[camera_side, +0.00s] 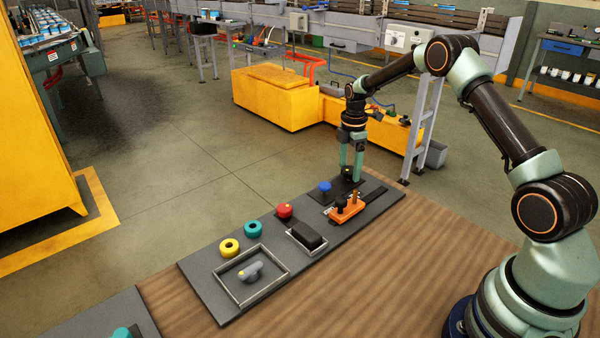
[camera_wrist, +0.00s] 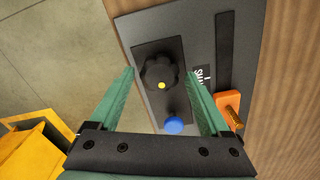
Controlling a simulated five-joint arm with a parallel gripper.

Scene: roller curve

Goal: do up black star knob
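In the side view the knob (camera_side: 347,174) is small and partly hidden by my fingers. My gripper (camera_side: 350,171) points down over it with its green fingers apart. In the wrist view my gripper (camera_wrist: 160,77) has one fingertip left and one right of the knob, with a gap on each side. Nothing is held.

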